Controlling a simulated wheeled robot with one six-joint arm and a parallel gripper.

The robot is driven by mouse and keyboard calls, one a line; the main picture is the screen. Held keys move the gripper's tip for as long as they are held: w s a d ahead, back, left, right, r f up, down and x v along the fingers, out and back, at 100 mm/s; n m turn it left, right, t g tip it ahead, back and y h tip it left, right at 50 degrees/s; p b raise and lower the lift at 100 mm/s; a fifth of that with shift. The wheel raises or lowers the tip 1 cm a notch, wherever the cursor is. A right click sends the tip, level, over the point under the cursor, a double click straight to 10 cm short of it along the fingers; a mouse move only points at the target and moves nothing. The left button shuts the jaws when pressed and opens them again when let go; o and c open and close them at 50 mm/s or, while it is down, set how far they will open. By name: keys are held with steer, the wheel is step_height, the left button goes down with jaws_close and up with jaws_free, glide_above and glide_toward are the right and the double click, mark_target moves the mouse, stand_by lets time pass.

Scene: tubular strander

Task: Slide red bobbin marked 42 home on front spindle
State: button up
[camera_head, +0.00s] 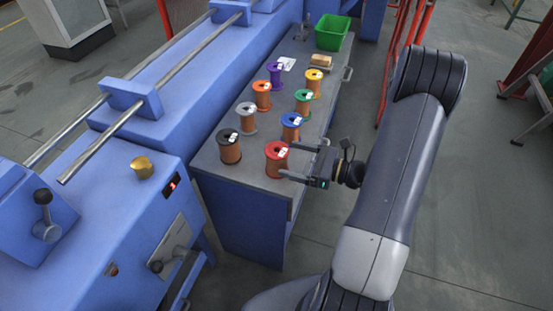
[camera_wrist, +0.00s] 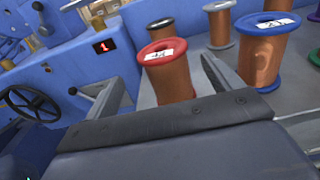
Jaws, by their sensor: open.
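The red-flanged bobbin (camera_head: 276,160), wound with copper wire, stands upright near the front end of the bench. It also shows in the wrist view (camera_wrist: 170,78), with a white label on top whose number I cannot read surely. My gripper (camera_head: 290,161) is open at the bobbin's right side. In the wrist view its fingers (camera_wrist: 163,88) spread to either side of the bobbin, and I see no grip on it. Bare steel rods (camera_head: 90,155) run along the blue machine at the left. I cannot tell which part is the front spindle.
A black bobbin (camera_head: 229,147) and a blue bobbin (camera_head: 291,127) stand close to the red one. Several other coloured bobbins stand farther back on the bench (camera_head: 217,170). A green bin (camera_head: 332,33) is at its far end. A brass knob (camera_head: 142,167) tops the machine's front housing.

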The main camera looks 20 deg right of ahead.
steer(key=shift+w+r+x, duration=0.1)
steer(key=shift+w+x, duration=0.05)
steer(key=shift+x, duration=1.75)
steer(key=shift+w+r+x, duration=0.1)
steer(key=shift+r+x, duration=0.05)
steer(key=shift+x, duration=1.75)
steer(key=shift+d, duration=0.2)
steer(key=c, duration=1.7)
step_height(320, 180, up, 10)
steer(key=shift+f+p, duration=0.1)
steer(key=shift+p, duration=0.85)
step_height(320, 180, up, 5)
steer(key=p, duration=0.4)
glide_above(280, 153)
steer(key=w+a, duration=0.2)
steer(key=w, duration=0.1)
steer(key=shift+s+r, duration=0.2)
steer(key=shift+s, duration=0.05)
steer(key=shift+f, duration=0.1)
